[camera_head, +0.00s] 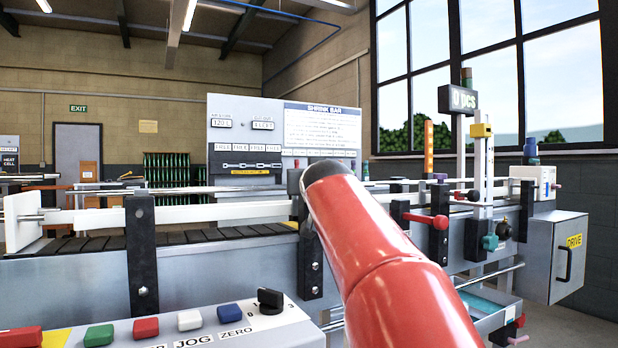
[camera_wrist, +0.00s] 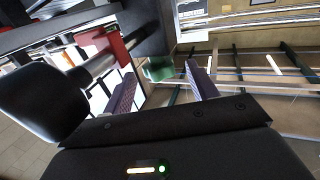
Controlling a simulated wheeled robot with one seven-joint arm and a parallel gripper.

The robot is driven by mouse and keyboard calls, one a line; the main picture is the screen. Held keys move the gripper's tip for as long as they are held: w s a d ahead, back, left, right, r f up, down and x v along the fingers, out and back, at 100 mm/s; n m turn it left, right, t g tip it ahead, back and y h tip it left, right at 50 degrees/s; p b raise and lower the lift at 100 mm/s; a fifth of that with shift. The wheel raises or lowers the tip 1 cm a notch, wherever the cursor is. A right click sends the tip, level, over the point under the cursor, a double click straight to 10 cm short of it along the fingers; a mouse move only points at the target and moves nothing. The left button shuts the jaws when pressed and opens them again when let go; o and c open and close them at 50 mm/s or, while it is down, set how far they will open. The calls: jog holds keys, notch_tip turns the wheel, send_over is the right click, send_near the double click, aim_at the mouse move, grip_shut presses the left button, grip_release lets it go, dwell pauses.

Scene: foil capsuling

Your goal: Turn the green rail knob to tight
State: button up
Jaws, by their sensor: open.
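A green knob (camera_wrist: 160,68) shows in the wrist view, on the dark end of a bracket. A teal-green knob (camera_head: 490,242) also shows in the head view, low on the right part of the conveyor side; I cannot tell for certain that it is the same one. My gripper (camera_wrist: 159,78) is open, its two purple ridged pads to either side of the green knob in the picture. No contact with the knob is visible, and the depth between them is unclear. In the head view my gripper does not show. The knob's tight mark is not readable.
A red knob (camera_head: 440,222) on a rod and a small black knob (camera_head: 503,229) sit near the teal one. In the wrist view, a red block (camera_wrist: 103,44) and a large black rounded part (camera_wrist: 42,100) are close by. The drive box (camera_head: 556,258) stands at the right.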

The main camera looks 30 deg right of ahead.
jog(key=x, duration=0.5)
jog(key=shift+p, duration=0.4)
jog(key=c, duration=1)
